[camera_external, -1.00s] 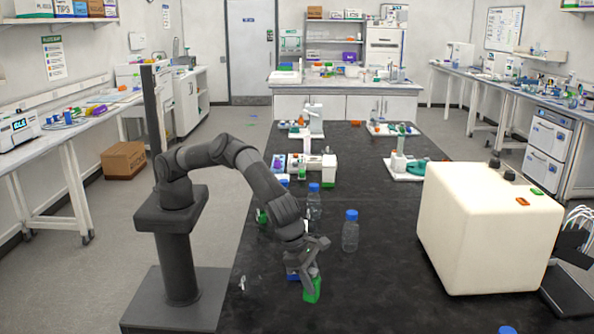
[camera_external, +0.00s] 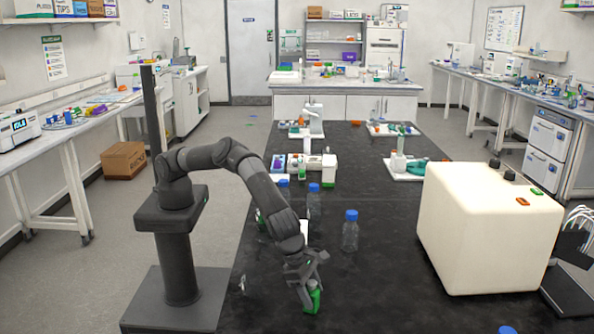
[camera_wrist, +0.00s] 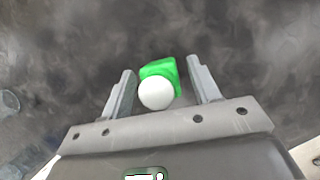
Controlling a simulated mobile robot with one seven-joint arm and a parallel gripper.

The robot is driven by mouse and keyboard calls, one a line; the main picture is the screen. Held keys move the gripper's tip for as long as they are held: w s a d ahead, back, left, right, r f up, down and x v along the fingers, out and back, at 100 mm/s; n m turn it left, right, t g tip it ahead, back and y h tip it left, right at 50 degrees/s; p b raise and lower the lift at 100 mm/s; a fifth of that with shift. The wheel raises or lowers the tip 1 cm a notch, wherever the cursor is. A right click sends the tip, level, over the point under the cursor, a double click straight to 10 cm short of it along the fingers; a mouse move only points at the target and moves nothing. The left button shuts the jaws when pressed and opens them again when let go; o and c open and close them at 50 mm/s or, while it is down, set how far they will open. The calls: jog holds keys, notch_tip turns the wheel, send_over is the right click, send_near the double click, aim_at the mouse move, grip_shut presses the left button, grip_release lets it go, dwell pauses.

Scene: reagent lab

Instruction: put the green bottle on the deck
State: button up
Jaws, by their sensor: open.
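The green bottle (camera_external: 314,299) has a white cap and stands on the black bench top near its front. It also shows in the wrist view, where the white cap (camera_wrist: 156,93) faces my camera and the green body (camera_wrist: 161,69) shows behind it. My gripper (camera_external: 309,291) is low over the bottle and partly hides it in the external view. In the wrist view my gripper (camera_wrist: 162,80) is open, with one finger on each side of the bottle and a visible gap on both sides. I cannot tell which surface is the deck.
A clear bottle with a blue cap (camera_external: 350,232) stands to the right behind my gripper, and another (camera_external: 314,201) stands farther back. A large cream box (camera_external: 487,232) with small orange and green pieces on top stands at the right. The black bench between is clear.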

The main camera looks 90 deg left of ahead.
jog(key=shift+s+r, duration=0.1)
jog(key=shift+r, duration=0.4)
jog(key=v, duration=1.1)
